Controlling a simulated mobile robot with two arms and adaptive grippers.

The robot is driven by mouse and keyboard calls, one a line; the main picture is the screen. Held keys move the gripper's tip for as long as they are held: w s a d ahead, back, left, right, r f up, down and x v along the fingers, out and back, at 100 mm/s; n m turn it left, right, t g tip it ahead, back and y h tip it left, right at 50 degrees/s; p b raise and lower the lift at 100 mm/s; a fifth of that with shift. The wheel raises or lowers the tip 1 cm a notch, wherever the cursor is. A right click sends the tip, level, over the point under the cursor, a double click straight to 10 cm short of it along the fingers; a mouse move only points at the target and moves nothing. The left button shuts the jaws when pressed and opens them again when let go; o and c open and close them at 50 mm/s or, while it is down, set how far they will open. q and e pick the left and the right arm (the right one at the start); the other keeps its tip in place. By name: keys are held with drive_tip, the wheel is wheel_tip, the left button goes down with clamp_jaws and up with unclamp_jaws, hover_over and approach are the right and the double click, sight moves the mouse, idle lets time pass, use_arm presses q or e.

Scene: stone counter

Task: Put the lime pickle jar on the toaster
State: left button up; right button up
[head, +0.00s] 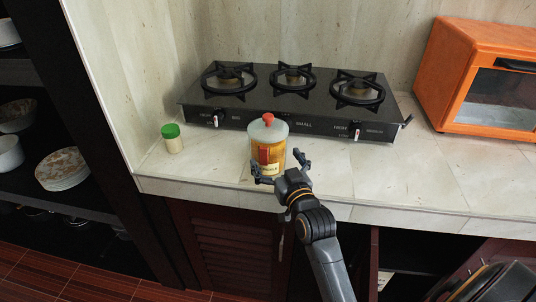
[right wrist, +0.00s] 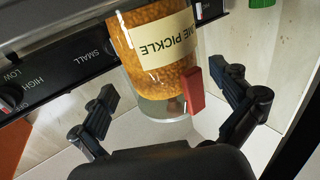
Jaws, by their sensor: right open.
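The lime pickle jar (head: 268,146) stands upright at the front of the stone counter, just before the stove. It has a pale lid with a red knob and orange contents. In the right wrist view the jar (right wrist: 162,55) shows its "pickle" label between the fingers. My right gripper (head: 280,166) is open, with one finger on each side of the jar's lower part. Gaps show between jar and fingers in the right wrist view (right wrist: 172,88). The orange toaster (head: 449,62) stands at the back right, its top bare where visible. My left gripper is not in view.
A black three-burner stove (head: 292,105) sits behind the jar. A small green-lidded shaker (head: 172,139) stands to the left. The counter (head: 410,175) is clear in front of the toaster. A dark shelf with plates (head: 62,170) is at far left.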

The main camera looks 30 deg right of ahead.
drive_tip(key=w, duration=0.5)
drive_tip(key=shift+w+d+p, duration=0.15)
drive_tip(key=shift+d+p, duration=0.15)
drive_tip(key=shift+p, duration=0.05)
drive_tip(key=c, duration=1.3)
drive_tip(key=shift+r, duration=0.3)
drive_tip(key=shift+c, duration=0.8)
drive_tip(key=shift+r, duration=0.1)
